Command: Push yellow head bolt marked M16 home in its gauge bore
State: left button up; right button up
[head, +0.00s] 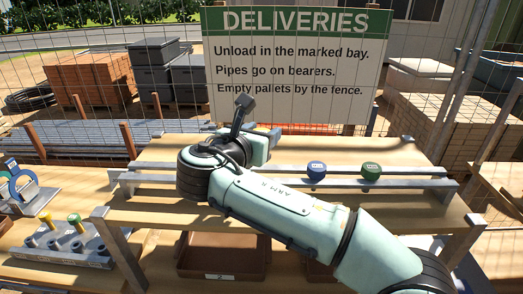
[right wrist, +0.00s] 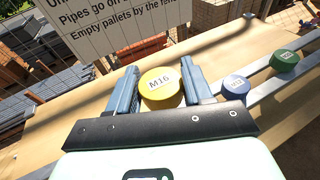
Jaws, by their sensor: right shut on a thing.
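The yellow head bolt marked M16 (right wrist: 160,86) is between the two fingers of my right gripper (right wrist: 159,82) in the right wrist view. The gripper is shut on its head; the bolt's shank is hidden. In the head view my right arm reaches across the wooden bench, and its wrist hides most of the gripper. A grey gauge block (head: 62,247) with several bores stands at the lower left. A yellow head bolt (head: 45,217) and a green one (head: 74,219) stand at its back. My left gripper is not in view.
A blue head bolt (head: 316,170) and a green head bolt (head: 371,171) sit on the metal rack rails (head: 415,183). A brown bin (head: 222,262) is below the shelf. A fixture with a blue ring (head: 22,186) stands at the left. A mesh fence and sign are behind.

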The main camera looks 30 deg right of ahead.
notch_tip(320, 180, up, 12)
jog(key=shift+f, duration=0.25)
